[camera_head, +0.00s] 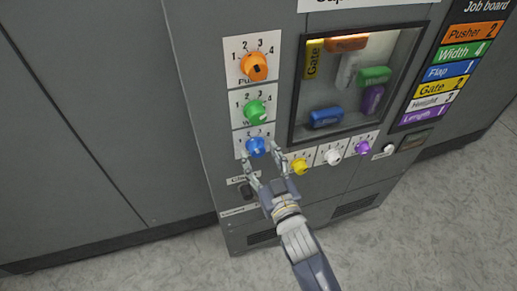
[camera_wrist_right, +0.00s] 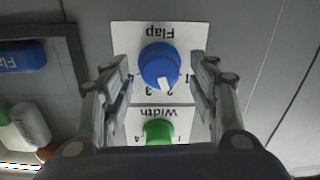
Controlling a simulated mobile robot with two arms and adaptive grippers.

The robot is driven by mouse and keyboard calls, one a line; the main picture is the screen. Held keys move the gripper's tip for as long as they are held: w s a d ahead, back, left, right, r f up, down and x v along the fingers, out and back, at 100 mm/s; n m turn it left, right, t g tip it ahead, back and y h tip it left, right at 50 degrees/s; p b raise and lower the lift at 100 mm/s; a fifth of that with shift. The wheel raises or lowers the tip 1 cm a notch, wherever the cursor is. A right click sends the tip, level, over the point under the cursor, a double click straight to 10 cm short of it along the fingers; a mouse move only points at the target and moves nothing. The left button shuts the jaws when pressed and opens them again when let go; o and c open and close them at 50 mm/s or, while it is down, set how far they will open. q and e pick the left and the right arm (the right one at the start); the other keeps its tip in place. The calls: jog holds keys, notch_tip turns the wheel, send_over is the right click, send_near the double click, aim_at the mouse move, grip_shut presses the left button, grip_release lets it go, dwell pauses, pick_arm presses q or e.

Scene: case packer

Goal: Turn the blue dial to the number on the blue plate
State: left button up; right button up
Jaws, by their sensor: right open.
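The blue dial (camera_head: 256,146) sits at the lower left of the panel, on a white card. In the right wrist view the blue dial (camera_wrist_right: 158,62) appears upside down under the word Flap, its white pointer aimed near the 2. The blue plate (camera_head: 449,72) on the job board reads Flap 1. My right gripper (camera_head: 261,158) is open at the panel, with one finger on each side of the blue dial. In the wrist view, gaps show between the dial and both fingers of the right gripper (camera_wrist_right: 160,78). My left gripper is out of view.
The green dial (camera_head: 254,110) and orange dial (camera_head: 254,67) are above the blue one. Yellow (camera_head: 299,166), white (camera_head: 332,156) and purple (camera_head: 362,147) dials run to its right. A framed window (camera_head: 292,118) with coloured blocks is above them. Grey floor lies in front.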

jog(key=shift+x, duration=1.15)
jog(key=shift+s+r, duration=0.15)
jog(key=c, duration=1.1)
